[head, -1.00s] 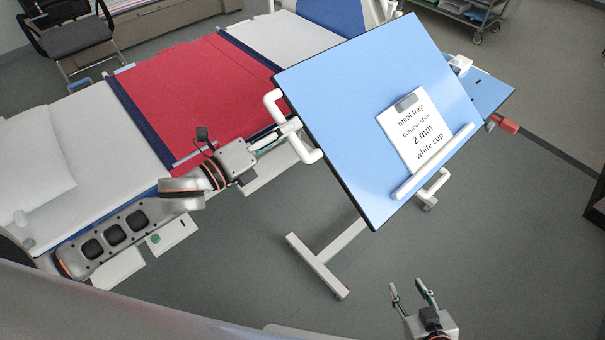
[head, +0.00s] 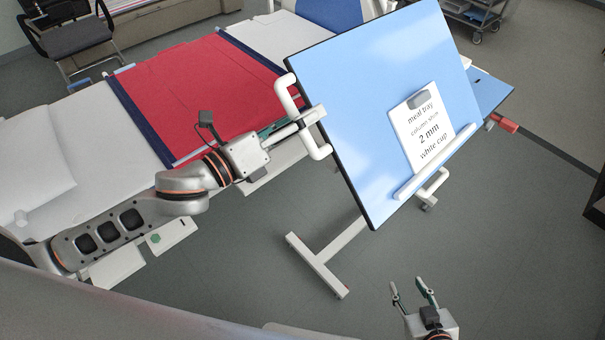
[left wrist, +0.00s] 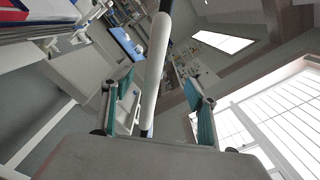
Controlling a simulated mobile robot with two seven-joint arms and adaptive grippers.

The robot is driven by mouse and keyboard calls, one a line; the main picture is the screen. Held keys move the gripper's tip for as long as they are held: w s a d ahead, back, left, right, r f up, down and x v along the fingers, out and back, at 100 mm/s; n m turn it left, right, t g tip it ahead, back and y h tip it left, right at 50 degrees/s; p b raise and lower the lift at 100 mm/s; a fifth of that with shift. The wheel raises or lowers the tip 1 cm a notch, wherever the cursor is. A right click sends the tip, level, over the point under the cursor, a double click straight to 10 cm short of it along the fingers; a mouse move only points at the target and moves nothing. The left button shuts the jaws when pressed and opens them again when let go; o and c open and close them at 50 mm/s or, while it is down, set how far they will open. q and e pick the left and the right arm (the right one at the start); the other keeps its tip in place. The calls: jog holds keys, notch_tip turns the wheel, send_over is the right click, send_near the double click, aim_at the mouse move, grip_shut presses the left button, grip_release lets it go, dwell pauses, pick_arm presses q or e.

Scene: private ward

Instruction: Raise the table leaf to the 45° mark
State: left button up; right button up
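The light blue table leaf (head: 375,100) is tilted up steeply in the head view. A white handle (head: 284,97) is fixed along its left edge. My left gripper (head: 314,114) is at this handle. In the left wrist view, the white handle bar (left wrist: 157,60) runs between the two teal-padded fingers of my left gripper (left wrist: 165,105), with visible gaps on both sides. My right gripper (head: 411,289) is open and empty, low over the floor and apart from the table. I see no 45° mark or angle scale.
A note (head: 425,125) is clipped to the leaf above a white ledge (head: 435,162). A smaller blue surface (head: 490,92) lies flat behind it. The bed (head: 205,85) stands at the left. The table's white foot (head: 318,265) rests on open floor.

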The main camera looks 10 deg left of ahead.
pick_arm(q)
jog(key=shift+w+a+f, duration=0.1)
jog(key=shift+f, duration=0.1)
dwell(0.3)
jog(key=shift+s+a+f, duration=0.1)
jog(key=shift+s+a, duration=0.2)
jog(key=b+v, duration=0.2)
jog(key=v, duration=0.5)
jog(key=shift+s, duration=0.1)
